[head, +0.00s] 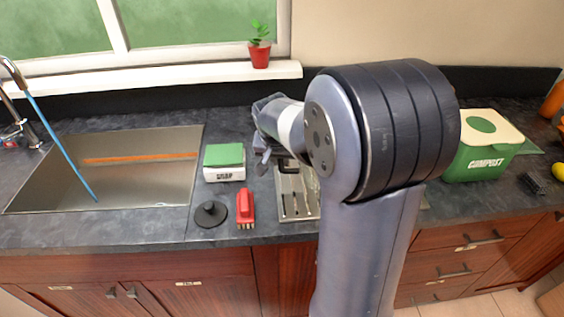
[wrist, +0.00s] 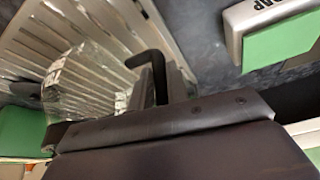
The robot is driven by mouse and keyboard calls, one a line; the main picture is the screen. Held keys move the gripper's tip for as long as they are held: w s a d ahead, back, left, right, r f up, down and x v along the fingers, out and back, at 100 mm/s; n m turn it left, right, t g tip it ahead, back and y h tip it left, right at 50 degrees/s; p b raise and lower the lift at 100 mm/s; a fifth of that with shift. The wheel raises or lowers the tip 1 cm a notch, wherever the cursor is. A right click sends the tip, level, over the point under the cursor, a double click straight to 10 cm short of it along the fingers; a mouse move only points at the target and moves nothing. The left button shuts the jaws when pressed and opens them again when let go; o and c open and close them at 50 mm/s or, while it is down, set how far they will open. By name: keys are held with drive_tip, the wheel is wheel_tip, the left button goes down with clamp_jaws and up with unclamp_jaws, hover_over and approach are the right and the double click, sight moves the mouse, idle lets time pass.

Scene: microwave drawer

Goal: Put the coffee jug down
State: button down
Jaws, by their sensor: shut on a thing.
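The coffee jug (wrist: 80,88) shows in the wrist view as clear glass with a black handle (wrist: 146,58). My gripper (wrist: 158,88) is shut on the handle. The jug is over the ribbed metal drain tray (wrist: 35,45); I cannot tell whether its base touches the tray. In the head view my gripper (head: 263,158) is above the back of the drain tray (head: 298,205), and my arm hides most of the jug and part of the tray.
Left of the tray are a green-and-white soap box (head: 224,165), a red brush (head: 245,207), a black plug (head: 210,213) and the sink (head: 130,180). A green compost bin (head: 485,150) stands to the right. A potted plant (head: 260,52) is on the sill.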

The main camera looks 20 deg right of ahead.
drive_tip(key=shift+f, duration=0.75)
drive_tip(key=shift+f, duration=0.25)
drive_tip(key=c, duration=1.4)
unclamp_jaws()
drive_tip(key=shift+r, duration=0.1)
drive_tip(key=shift+o, duration=0.2)
drive_tip(key=b+v, duration=0.1)
drive_tip(key=v, duration=1.1)
drive_tip(key=shift+r, duration=0.2)
